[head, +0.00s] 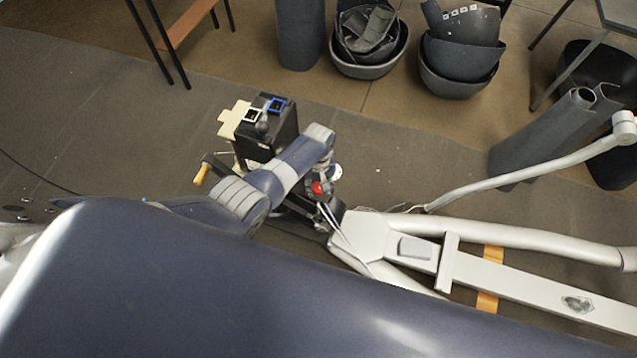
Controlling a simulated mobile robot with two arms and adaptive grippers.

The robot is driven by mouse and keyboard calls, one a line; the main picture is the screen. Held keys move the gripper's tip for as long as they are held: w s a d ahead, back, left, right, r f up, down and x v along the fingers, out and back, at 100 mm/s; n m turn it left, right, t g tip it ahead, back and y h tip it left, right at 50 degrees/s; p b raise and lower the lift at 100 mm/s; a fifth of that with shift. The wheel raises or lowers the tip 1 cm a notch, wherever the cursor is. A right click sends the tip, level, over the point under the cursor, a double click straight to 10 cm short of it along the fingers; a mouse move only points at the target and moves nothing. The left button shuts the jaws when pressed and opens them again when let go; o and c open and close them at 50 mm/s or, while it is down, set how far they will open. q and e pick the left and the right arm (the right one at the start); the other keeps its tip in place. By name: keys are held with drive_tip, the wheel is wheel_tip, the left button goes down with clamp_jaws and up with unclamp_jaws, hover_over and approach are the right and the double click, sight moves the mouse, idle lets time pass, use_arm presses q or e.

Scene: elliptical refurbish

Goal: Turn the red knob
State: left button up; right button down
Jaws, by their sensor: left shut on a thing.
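The red knob (319,188) is a small red spot at the front of the silver frame, beside dark machine parts. My left gripper (321,187) is at the end of my blue-grey arm, which comes in from the left and bends down to the knob. It is shut on the red knob; its fingers are small and partly hidden, so the exact grip is hard to see. My right gripper is not in view.
A black machine block (265,133) with a blue and a white fitting on top stands behind my arm. A wooden handle (202,174) sticks out left. The silver tubular frame (500,225) extends right. Dark bins (366,50) and tubes stand behind on the floor.

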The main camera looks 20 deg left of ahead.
sight(319, 187)
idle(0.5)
use_arm(q)
drive_tip(key=o, duration=1.1)
drive_tip(key=shift+r, duration=0.1)
drive_tip(key=shift+r, duration=0.2)
wheel_tip(319, 187, up, 12)
drive_tip(key=shift+f, duration=0.25)
